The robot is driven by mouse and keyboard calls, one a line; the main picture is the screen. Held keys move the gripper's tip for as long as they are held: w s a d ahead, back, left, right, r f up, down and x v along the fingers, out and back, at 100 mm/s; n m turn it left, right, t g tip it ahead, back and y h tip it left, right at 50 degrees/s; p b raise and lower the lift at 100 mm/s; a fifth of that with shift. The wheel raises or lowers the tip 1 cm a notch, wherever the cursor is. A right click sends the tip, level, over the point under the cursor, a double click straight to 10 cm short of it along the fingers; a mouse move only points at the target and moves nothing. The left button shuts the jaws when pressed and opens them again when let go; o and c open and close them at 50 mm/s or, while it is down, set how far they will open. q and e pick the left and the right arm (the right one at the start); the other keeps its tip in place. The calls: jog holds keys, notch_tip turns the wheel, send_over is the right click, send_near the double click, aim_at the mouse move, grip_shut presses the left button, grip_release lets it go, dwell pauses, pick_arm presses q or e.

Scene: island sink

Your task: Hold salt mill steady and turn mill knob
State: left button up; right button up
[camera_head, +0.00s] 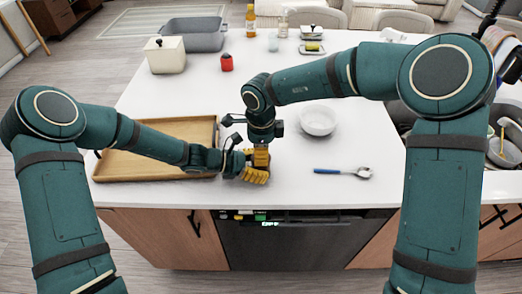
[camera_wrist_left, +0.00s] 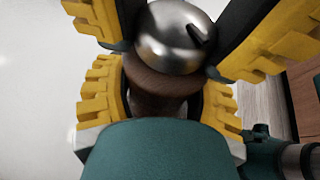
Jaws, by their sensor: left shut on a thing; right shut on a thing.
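The salt mill shows in the left wrist view, with a dark brown wooden body (camera_wrist_left: 152,82) and a shiny metal knob (camera_wrist_left: 175,40) on top. My left gripper (camera_wrist_left: 158,92) has its yellow fingers on either side of the wooden body and is shut on it. My right gripper (camera_wrist_left: 178,30) comes from above, with its yellow fingers on either side of the metal knob, shut on it. In the head view my left gripper (camera_head: 254,175) and right gripper (camera_head: 261,157) meet near the counter's front edge and hide most of the mill. Its base is hidden.
A wooden tray (camera_head: 108,164) lies left under my left forearm. The middle of the white counter (camera_head: 180,98) is clear.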

jog(key=m, duration=0.5)
jog(key=shift+m, duration=0.3)
dwell(0.4)
jog(key=o, duration=1.2)
notch_tip(320, 180, up, 12)
